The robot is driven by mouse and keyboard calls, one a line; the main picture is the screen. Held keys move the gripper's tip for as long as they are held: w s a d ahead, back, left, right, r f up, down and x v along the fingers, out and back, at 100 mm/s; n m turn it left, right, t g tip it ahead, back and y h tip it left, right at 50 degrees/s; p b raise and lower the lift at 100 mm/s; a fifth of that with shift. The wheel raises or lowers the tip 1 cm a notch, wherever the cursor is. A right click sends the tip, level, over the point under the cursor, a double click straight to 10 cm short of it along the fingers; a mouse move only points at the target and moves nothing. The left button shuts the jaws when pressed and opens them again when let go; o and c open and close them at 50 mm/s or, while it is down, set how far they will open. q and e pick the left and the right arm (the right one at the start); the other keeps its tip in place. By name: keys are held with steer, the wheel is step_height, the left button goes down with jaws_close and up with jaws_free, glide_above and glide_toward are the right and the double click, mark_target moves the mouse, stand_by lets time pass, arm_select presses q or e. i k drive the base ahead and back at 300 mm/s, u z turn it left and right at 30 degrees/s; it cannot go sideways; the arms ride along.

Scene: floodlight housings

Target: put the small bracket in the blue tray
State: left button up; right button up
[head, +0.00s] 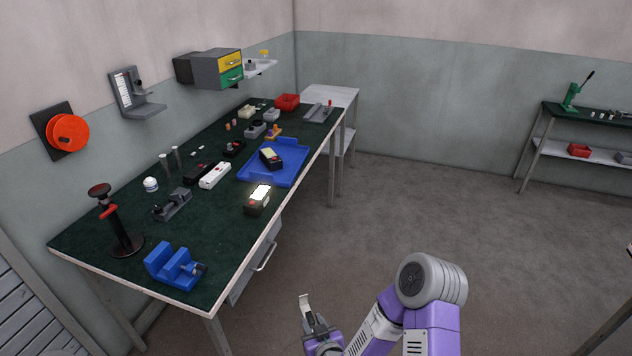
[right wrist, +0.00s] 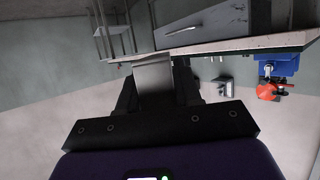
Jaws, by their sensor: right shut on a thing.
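My right gripper (head: 311,322) is low in the front of the head view, off the front edge of the workbench. It is shut on a small grey plate-like piece, the small bracket (head: 305,304), whose end sticks up past the fingers. In the right wrist view the bracket (right wrist: 153,76) sits between the two dark fingers (right wrist: 157,95). The blue tray (head: 290,172) lies on the bench's green top, farther back and apart from the gripper. A dark block with a pale top (head: 270,158) is in the tray. My left gripper is not in view.
A lit floodlight housing (head: 257,201) stands near the bench's front edge (head: 240,262), in front of the tray. A blue vise (head: 174,268) is at the near end. A white strip (head: 215,175) and several small parts lie left of the tray. The floor right of the bench is clear.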

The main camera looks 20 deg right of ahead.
mark_target(290, 162)
steer(key=z, duration=1.55)
steer(key=i, duration=2.75)
steer(key=u, duration=2.9)
